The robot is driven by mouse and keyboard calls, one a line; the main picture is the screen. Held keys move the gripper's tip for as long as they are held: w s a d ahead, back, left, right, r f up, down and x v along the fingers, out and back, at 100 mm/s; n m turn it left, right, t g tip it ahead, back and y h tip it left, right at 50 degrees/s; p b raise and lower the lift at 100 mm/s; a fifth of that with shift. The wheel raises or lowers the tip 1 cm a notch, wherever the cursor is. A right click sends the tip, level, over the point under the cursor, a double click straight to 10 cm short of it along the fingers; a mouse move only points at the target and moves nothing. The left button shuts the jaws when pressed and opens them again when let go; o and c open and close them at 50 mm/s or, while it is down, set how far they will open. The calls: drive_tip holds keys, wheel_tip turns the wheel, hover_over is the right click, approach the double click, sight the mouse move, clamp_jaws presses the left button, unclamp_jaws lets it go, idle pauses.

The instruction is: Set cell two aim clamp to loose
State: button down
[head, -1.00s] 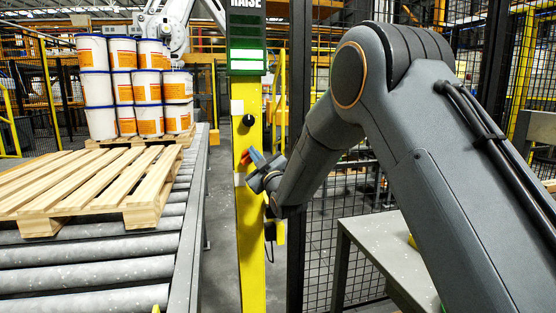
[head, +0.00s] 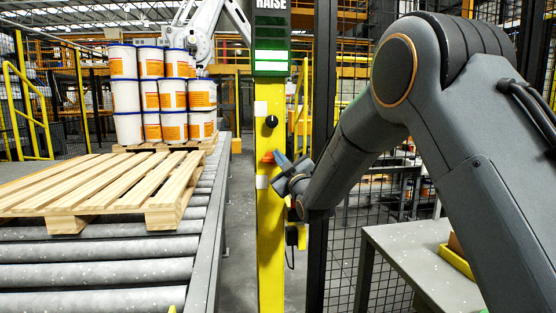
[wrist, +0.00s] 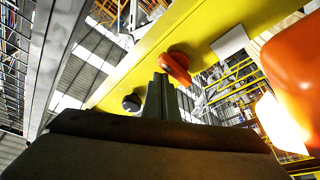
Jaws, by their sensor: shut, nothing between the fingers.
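A yellow post (head: 270,225) stands mid-picture in the head view. It carries a small red-orange lever (head: 268,157), which also shows in the wrist view (wrist: 175,65). A black knob (head: 271,121) sits above the lever and also shows in the wrist view (wrist: 131,103). My gripper (head: 279,160) is at the post, just right of the lever. In the wrist view its fingers (wrist: 161,97) are together and empty, close to the lever. I cannot tell whether they touch it. No lettering by the lever is readable.
A panel (head: 271,40) reading RAISE tops the post, with lit green bars. Left are a roller conveyor (head: 90,275), an empty wooden pallet (head: 110,185) and stacked pails (head: 125,95). A grey table (head: 400,250) is right. A large orange object (wrist: 295,60) fills the wrist view's right.

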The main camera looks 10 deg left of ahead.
sight(280, 145)
drive_tip(key=shift+w+d+f, duration=0.1)
drive_tip(key=shift+d+f, duration=0.1)
drive_tip(key=shift+f, duration=0.3)
wheel_tip(280, 145, up, 5)
drive_tip(key=p, duration=0.2)
drive_tip(key=s+a+b+v, duration=0.1)
drive_tip(key=a+v, duration=0.1)
drive_tip(key=v, duration=0.7)
drive_tip(key=shift+s+d+f+b, duration=0.2)
drive_tip(key=shift+s+f+b, duration=0.15)
drive_tip(key=shift+s+f, duration=0.1)
drive_tip(key=shift+d, duration=0.15)
